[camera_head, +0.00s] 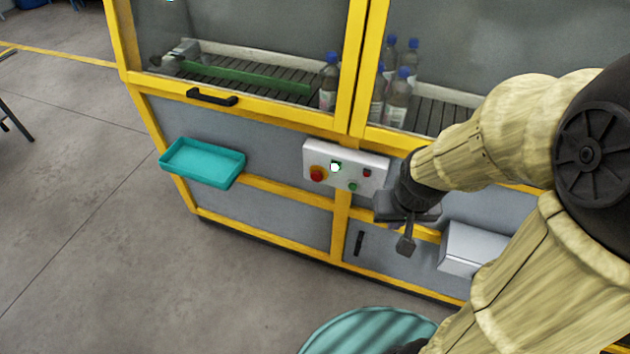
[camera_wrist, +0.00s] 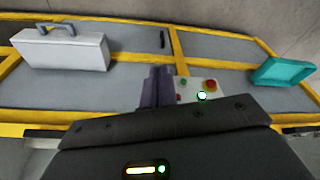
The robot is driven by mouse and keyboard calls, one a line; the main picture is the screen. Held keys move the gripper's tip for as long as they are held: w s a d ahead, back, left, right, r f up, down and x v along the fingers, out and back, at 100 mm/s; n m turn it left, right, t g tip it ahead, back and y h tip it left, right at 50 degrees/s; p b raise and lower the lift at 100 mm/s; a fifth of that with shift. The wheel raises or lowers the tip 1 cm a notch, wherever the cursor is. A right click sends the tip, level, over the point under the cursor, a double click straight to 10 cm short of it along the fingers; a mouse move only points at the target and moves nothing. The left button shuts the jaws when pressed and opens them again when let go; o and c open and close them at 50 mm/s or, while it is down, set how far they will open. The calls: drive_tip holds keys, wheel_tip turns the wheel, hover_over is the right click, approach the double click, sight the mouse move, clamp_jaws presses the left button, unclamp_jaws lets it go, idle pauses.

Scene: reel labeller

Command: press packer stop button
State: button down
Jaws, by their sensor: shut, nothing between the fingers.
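A white control panel (camera_head: 349,157) is mounted on the front of the yellow-framed machine. It carries a large red mushroom button (camera_head: 317,174) on a yellow base, a lit white-green button (camera_head: 335,167), a small red button (camera_head: 367,173) and a small green button (camera_head: 353,187). The panel also shows in the wrist view (camera_wrist: 190,91), partly hidden behind my gripper. My gripper (camera_head: 405,246) is shut and empty, to the right of and below the panel in the head view. Its fingers (camera_wrist: 156,82) cover the panel's edge near the small buttons in the wrist view. I see no contact.
A teal tray (camera_head: 203,181) sticks out from the machine left of the panel. A light grey case (camera_head: 472,249) is at the lower right; its handle shows in the wrist view. Bottles (camera_head: 397,97) stand on a conveyor behind the windows. Open floor (camera_head: 110,260) lies at left.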

sight(315, 179)
drive_tip(key=shift+s, duration=0.15)
drive_tip(key=w+a+f+n+h+b, duration=0.25)
drive_tip(key=f+n+h+b, duration=0.2)
drive_tip(key=f+n, duration=0.35)
drive_tip(key=w+a+f+n+h+b, duration=0.1)
drive_tip(key=w+f+n+h+b, duration=0.25)
drive_tip(key=f+n+b, duration=0.35)
drive_tip(key=w+a+f+n+t+b, duration=0.2)
drive_tip(key=w+a+f+n+t, duration=0.1)
drive_tip(key=a+n+t, duration=0.3)
drive_tip(key=w+a+f+n+t+b, duration=0.3)
drive_tip(key=w+a+n+t, duration=0.2)
drive_tip(key=a+n, duration=0.5)
drive_tip(key=a+t, duration=0.1)
drive_tip(key=a, duration=0.3)
drive_tip(key=shift+w+t+y+b, duration=0.2)
drive_tip(key=shift+t+y+b, duration=0.15)
drive_tip(key=shift+t+y, duration=0.05)
drive_tip(key=shift+a, duration=0.1)
drive_tip(key=x, duration=1.4)
